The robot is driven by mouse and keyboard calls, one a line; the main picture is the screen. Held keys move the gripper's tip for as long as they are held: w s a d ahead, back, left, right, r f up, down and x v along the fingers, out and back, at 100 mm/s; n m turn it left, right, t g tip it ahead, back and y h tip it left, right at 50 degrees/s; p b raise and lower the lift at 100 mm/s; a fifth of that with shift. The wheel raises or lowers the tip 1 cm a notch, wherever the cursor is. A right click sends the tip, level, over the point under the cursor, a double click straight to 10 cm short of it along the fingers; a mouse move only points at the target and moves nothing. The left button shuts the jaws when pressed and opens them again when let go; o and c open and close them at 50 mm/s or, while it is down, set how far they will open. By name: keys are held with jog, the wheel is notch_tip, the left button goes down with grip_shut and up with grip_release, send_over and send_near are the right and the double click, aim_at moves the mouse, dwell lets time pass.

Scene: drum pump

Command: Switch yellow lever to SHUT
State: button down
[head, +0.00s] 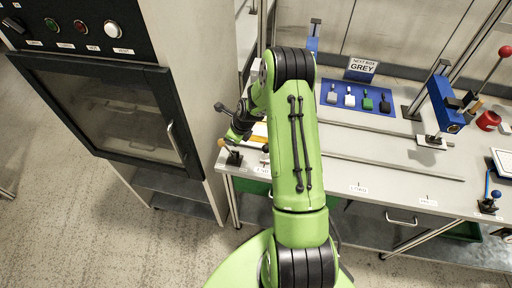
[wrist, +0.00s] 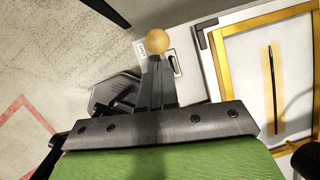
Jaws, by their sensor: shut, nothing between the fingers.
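The yellow lever has an orange-yellow ball knob (head: 222,142) and a dark base at the left front corner of the bench. Its knob also shows in the wrist view (wrist: 158,40), just beyond my fingertips. My gripper (head: 231,137) is at the lever, with its fingers shut and nothing between them. In the wrist view, the closed fingers (wrist: 156,66) point at the knob; I cannot tell whether they touch it. A small white label (wrist: 141,48) lies beside the knob, too small to read. The lever's shaft is mostly hidden by the fingers.
A yellow-framed panel (wrist: 217,62) lies right of the lever in the wrist view. A grey cabinet (head: 205,100) stands close left of the bench (head: 390,187). A blue tray (head: 335,105) with several tags is at the back. A blue-knobbed lever (head: 495,194) is far right.

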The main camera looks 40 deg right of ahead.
jog(key=shift+w+a+f+b, duration=0.15)
jog(key=shift+w+a+b, duration=0.05)
jog(key=shift+w+a, duration=0.2)
jog(key=shift+w+a+f+b, duration=0.15)
jog(key=shift+w+a, duration=0.15)
jog(key=shift+w, duration=0.2)
jog(key=p+v, duration=0.1)
jog(key=v, duration=1.2)
jog(key=shift+s+a+r, duration=0.1)
jog(key=shift+s, duration=0.05)
